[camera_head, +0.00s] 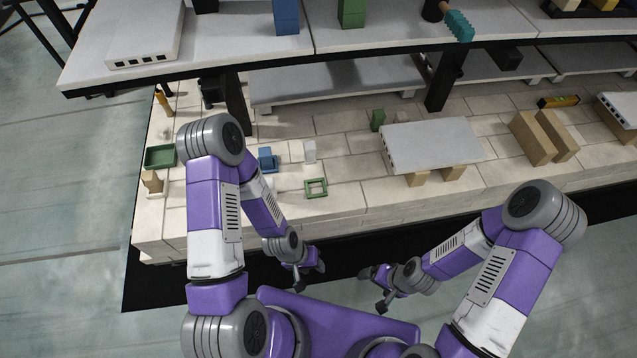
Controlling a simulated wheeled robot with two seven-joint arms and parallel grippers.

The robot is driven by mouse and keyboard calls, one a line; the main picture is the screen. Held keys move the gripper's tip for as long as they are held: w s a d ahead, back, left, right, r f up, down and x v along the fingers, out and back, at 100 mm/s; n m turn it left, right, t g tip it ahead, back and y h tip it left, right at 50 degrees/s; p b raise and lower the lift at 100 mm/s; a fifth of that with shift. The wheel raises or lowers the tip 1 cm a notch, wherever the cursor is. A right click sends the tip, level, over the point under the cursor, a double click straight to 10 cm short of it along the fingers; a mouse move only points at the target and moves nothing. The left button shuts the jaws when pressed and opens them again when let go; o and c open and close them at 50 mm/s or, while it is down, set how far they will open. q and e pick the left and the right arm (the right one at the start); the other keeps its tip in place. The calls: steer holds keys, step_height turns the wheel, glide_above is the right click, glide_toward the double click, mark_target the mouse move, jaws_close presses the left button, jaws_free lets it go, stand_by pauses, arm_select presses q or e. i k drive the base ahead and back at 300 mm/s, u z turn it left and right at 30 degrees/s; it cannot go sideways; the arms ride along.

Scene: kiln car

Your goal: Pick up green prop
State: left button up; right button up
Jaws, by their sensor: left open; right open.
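Two green blocks could be the green prop. A small upright green block (377,120) stands on the brick deck just left of a raised grey slab. A larger green block (352,13) stands on the upper shelf, its top cut off by the picture edge. My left gripper (311,277) is open and empty, low in front of the deck's near edge. My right gripper (373,289) is open and empty, to the right of it, also in front of the deck. Both are well apart from either green block.
A green tray (160,157), green square frame (316,188), blue block (266,159) and white block (310,151) sit on the deck. The grey slab (432,142) rests on tan blocks. Dark posts (444,80) carry the upper shelf (235,40). Tan blocks (533,138) stand right.

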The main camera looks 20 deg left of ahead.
mark_target(378, 117)
steer(key=z, duration=2.2)
steer(key=i, duration=1.4)
steer(key=u, duration=3.6)
steer(key=i, duration=0.5)
steer(key=z, duration=0.05)
